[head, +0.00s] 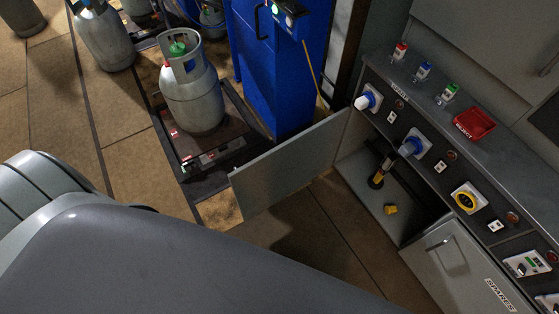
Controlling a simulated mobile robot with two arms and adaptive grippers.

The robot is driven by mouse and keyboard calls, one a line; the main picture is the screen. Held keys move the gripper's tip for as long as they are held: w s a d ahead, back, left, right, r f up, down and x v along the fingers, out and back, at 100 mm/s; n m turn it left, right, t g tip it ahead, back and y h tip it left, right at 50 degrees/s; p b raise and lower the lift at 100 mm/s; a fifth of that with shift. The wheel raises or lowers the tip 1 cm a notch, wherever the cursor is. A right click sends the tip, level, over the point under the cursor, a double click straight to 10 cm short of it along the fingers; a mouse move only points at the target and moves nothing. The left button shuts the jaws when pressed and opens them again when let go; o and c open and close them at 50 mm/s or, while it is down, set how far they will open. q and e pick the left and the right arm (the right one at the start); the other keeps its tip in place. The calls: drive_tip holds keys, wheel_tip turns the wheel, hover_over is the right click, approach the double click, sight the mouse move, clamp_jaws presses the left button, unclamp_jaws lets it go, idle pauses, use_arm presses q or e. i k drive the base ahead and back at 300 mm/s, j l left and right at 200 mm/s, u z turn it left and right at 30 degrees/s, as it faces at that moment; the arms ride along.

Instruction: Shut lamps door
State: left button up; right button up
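A flat grey cabinet door (290,165) stands wide open, swung out to the left from the cabinet under the grey counter. I take it to be the lamps door, but I cannot read a label on it. The open compartment (400,215) holds a black and yellow upright object (379,172) and a small yellow item (390,209). Neither of my grippers is in view. A large grey rounded part of my own body fills the lower left and hides the floor there.
A closed door (455,260) marked SPARES adjoins the opening. Sockets and switches line the panel above; a red tray (474,124) lies on the counter. A gas cylinder (192,92) stands on a scale (232,152) by a blue cabinet (265,65). Floor before the compartment is clear.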

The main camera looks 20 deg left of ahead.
sight(260, 183)
drive_tip(key=k+z, duration=0.1)
drive_tip(key=z, duration=1.25)
drive_tip(key=k+j, duration=0.1)
drive_tip(key=j, duration=0.25)
drive_tip(key=k+j+z, duration=0.1)
drive_tip(key=j, duration=0.3)
drive_tip(key=k+j, duration=0.1)
drive_tip(key=j, duration=0.25)
drive_tip(key=k+j+z, duration=0.1)
drive_tip(key=j, duration=0.25)
drive_tip(key=k+j, duration=0.15)
drive_tip(key=j, duration=0.2)
drive_tip(key=k+j+z, duration=0.1)
drive_tip(key=j, duration=0.25)
drive_tip(key=k+j, duration=0.1)
drive_tip(key=j, duration=0.2)
drive_tip(key=k+j, duration=0.15)
drive_tip(key=j, duration=0.15)
drive_tip(key=k+j, duration=0.1)
drive_tip(key=j, duration=0.2)
drive_tip(key=k+j, duration=0.15)
drive_tip(key=j, duration=0.15)
